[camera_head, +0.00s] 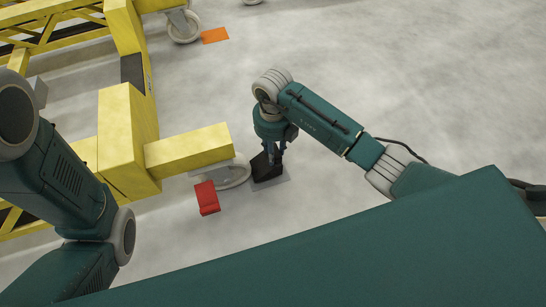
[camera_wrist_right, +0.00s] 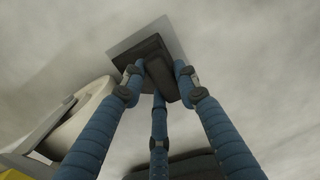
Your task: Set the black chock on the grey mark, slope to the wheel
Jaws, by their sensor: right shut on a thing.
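The black chock (camera_head: 265,168) is at the grey mark (camera_head: 272,187), just right of the trolley's near wheel (camera_head: 238,174). My right gripper (camera_head: 275,150) is shut on the chock from above. In the right wrist view, three blue fingers close around the chock (camera_wrist_right: 146,52), with the grey mark (camera_wrist_right: 172,34) beyond it and the wheel (camera_wrist_right: 88,105) at left. I cannot tell if the chock touches the floor, or clearly which way its slope faces. My left gripper is out of view; only my left arm shows.
The yellow trolley frame (camera_head: 188,149) stands at left, with a red pedal-like part (camera_head: 207,198) sticking out near the wheel. An orange mark (camera_head: 214,35) lies by a farther wheel (camera_head: 184,27). The floor at the upper right is clear.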

